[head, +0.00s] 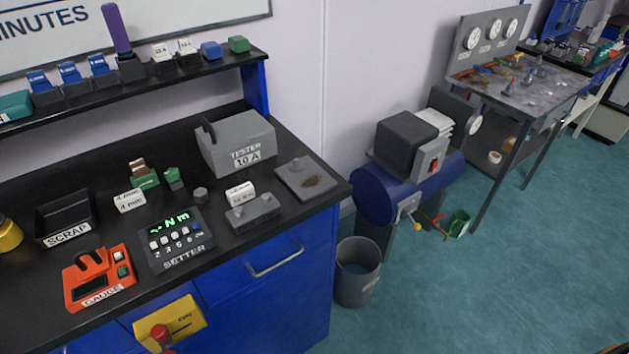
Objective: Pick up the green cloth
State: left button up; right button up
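I cannot make out a thing that is clearly a cloth. Several green things show: a small dark green piece (174,178) on the black bench top, a green block-like holder (145,180) with a brown top just left of it, a green block (238,44) at the right end of the shelf, and a green container (459,222) by the blue tank on the floor side. I cannot tell which of them, if any, is the cloth. Neither of my grippers is in view.
The black bench (108,180) holds an orange gauge (99,278), a setter box (176,240), a grey tester (237,144), a scrap tray (66,220) and a flat grey plate (305,178). A grey bin (357,272) stands right of the bench. Floor (470,300) at right is clear.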

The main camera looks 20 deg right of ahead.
aim_at(238, 45)
jog(key=l+u, duration=0.1)
jog(key=u, duration=0.5)
jog(key=l+u, duration=0.4)
jog(key=l, duration=0.25)
jog(key=l+u, duration=0.45)
jog(key=l, duration=0.2)
